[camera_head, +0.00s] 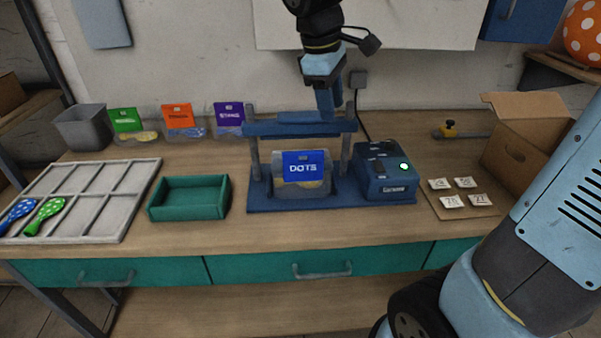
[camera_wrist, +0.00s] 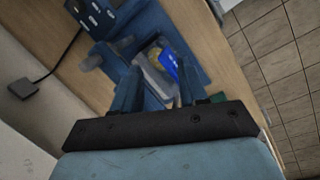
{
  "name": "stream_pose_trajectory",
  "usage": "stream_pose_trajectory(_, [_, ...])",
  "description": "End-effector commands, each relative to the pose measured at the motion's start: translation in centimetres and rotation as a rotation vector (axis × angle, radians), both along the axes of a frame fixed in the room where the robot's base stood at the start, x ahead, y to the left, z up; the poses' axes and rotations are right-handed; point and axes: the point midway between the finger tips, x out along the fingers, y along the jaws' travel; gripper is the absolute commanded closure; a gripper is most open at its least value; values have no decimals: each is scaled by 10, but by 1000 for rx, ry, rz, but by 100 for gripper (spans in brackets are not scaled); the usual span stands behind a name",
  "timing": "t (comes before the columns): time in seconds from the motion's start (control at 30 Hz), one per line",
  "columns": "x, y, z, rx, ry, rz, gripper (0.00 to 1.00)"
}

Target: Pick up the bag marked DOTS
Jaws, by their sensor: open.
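The DOTS bag (camera_head: 303,188) is clear with a blue label. It stands upright within the blue press (camera_head: 262,203), below its crossbar. In the wrist view the bag's blue label (camera_wrist: 172,65) shows between and beyond my fingers. My gripper (camera_head: 330,108) is above the press, at its crossbar in the picture, pointing down. Its two fingers also show in the wrist view (camera_wrist: 160,90), spread apart with nothing held between them. I cannot tell how far the fingers are from the crossbar.
Green, orange and purple labelled bags (camera_head: 178,121) stand at the back left. A teal tray (camera_head: 189,212) sits left of the press. A control box (camera_head: 386,186) with a green light is on its right. A cardboard box (camera_head: 532,132) and small white packets (camera_head: 453,201) lie further right.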

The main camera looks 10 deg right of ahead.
Motion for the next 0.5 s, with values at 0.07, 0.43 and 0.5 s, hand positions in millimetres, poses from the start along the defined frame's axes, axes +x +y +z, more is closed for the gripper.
stream_pose_trajectory(0.07, [13,21,-8,-45,56,105,57])
stream_pose_trajectory(0.43, [44,86,-35,-183,227,436,57])
stream_pose_trajectory(0.5, [45,90,-37,-193,239,457,57])
